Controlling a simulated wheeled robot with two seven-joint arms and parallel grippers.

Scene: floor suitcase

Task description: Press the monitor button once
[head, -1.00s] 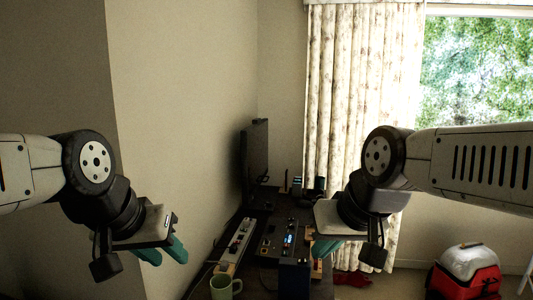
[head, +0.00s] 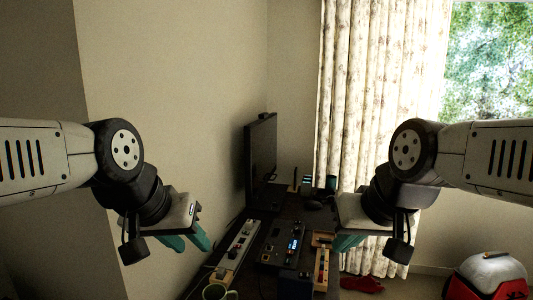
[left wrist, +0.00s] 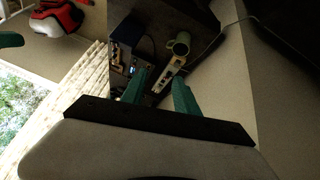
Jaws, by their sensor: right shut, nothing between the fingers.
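The black monitor (head: 262,160) stands on the dark desk near the wall, seen at a steep angle. Its button cannot be made out. My left gripper (head: 188,243), with teal fingers, is left of the desk and nearer to me than the monitor. In the left wrist view its fingers (left wrist: 159,92) are spread apart with nothing between them. My right gripper (head: 348,243) is in front of the desk's right side, its teal fingers shut and empty, partly hidden by its own wrist.
On the desk are a power strip (head: 240,243), a dark panel with a lit display (head: 283,243), a green mug (head: 214,293) and a dark cup (head: 331,182). A wall (head: 170,100) borders the left. A red and white case (head: 490,275) is on the floor at right.

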